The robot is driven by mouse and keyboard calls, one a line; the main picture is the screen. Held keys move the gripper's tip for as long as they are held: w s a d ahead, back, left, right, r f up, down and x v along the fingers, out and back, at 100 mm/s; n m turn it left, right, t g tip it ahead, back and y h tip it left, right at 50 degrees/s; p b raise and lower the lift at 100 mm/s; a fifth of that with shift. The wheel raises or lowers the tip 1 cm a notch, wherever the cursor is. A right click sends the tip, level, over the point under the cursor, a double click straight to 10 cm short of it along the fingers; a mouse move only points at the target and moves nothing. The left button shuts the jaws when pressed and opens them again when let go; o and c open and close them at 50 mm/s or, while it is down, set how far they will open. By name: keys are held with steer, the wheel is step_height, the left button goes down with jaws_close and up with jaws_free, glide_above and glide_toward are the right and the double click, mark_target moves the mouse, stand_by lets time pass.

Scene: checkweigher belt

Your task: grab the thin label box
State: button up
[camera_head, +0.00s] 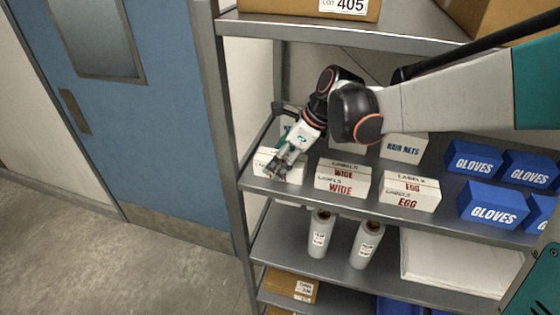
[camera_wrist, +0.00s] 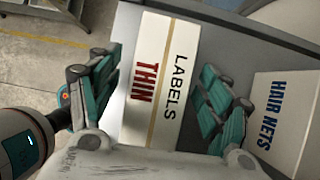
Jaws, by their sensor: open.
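The thin label box, white with red THIN and dark LABELS lettering, lies on the shelf between my open fingers in the wrist view (camera_wrist: 160,75). In the head view the box (camera_head: 264,165) is at the left end of the middle shelf, partly hidden by my gripper (camera_head: 283,172). My gripper also shows in the wrist view (camera_wrist: 158,95), with one green-padded finger on each side of the box. A gap of grey shelf shows beside the right finger; whether either finger touches the box I cannot tell.
The WIDE label box (camera_head: 341,182) and EGG label box (camera_head: 409,194) stand to the right on the shelf. A hair nets box (camera_wrist: 285,115) is close to the right finger. Blue glove boxes (camera_head: 493,205) stand farther right. The shelf post (camera_head: 232,150) is at the left.

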steer(key=shift+f, duration=0.25)
steer(key=shift+c, duration=0.3)
steer(key=c, duration=1.3)
